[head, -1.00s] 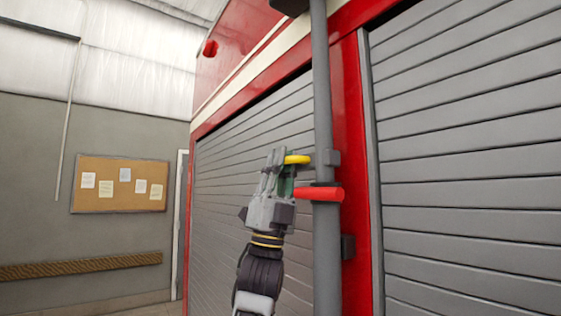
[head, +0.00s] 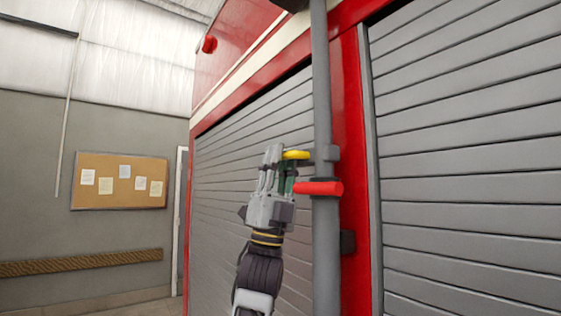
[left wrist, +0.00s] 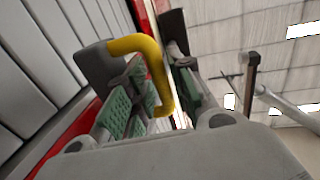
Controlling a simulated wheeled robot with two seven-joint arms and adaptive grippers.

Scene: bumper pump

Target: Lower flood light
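A grey vertical pole (head: 323,120) stands at the red corner of the vehicle; the flood light itself is not clearly in view. A yellow handle (head: 297,155) sticks out left of the pole, with a red handle (head: 318,188) just below it. My left gripper (head: 277,157) points up at the yellow handle. In the left wrist view the bent yellow handle (left wrist: 150,62) lies between the green-padded fingers of my left gripper (left wrist: 155,105). The fingers are apart, and I see no firm grip on the handle. My right gripper is out of view.
Grey roller shutters (head: 465,150) lie right of the pole and behind my left gripper. A cork board (head: 119,183) hangs on the far left wall. The space left of my arm looks free.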

